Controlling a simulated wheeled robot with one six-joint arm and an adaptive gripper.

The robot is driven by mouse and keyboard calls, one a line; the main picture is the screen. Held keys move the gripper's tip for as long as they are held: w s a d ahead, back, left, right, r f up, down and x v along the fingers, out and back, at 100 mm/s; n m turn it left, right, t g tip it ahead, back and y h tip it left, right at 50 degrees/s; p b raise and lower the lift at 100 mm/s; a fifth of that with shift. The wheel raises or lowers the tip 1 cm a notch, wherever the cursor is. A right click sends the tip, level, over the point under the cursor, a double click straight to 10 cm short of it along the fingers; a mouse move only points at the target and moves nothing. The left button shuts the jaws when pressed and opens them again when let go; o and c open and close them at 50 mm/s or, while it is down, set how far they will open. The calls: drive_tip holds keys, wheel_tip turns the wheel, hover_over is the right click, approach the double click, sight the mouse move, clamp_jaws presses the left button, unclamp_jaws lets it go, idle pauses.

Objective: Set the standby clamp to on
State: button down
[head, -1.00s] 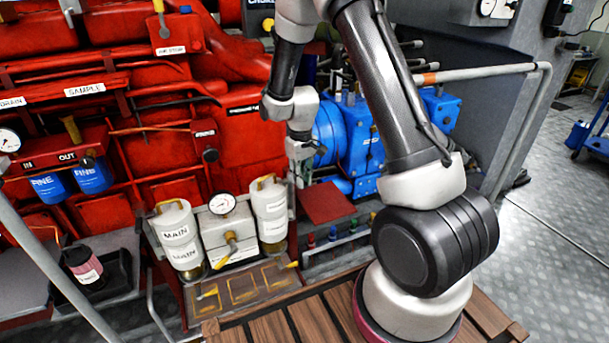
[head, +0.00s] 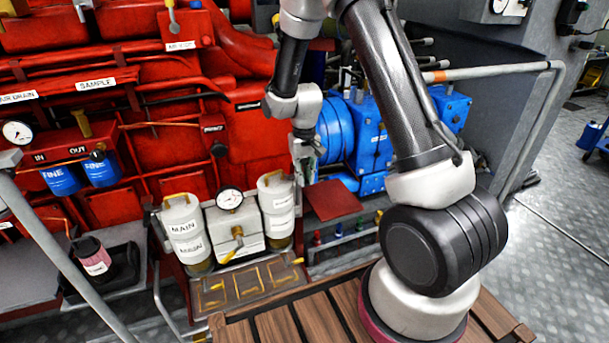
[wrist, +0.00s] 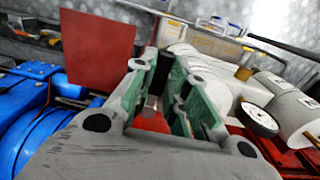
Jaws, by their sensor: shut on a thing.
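I cannot read a standby label in either view, so I cannot identify the standby clamp.
Two white MAIN canisters (head: 184,230) flank a gauge (head: 229,199) and a yellow-handled valve (head: 236,235). A red plate (head: 332,200) lies right of them, also seen in the wrist view (wrist: 97,48). A wooden slatted deck (head: 300,325) is below. Red engine panels are behind.

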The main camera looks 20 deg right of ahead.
drive_tip(key=c, duration=1.4)
unclamp_jaws()
wheel_tip(320, 180, up, 12)
drive_tip(key=shift+r, duration=0.1)
drive_tip(key=s+d+r+t, duration=0.1)
drive_tip(key=s+d+r, duration=0.1)
drive_tip(key=s+r, duration=0.3)
drive_tip(key=s+d+r+t, duration=0.2)
drive_tip(key=s+r, duration=0.4)
drive_tip(key=s, duration=0.7)
drive_tip(key=s+d+r+t, duration=0.1)
drive_tip(key=s+d+r, duration=0.2)
drive_tip(key=s+r, duration=0.3)
drive_tip(key=shift+s+r, duration=0.15)
drive_tip(key=shift+s, duration=1.95)
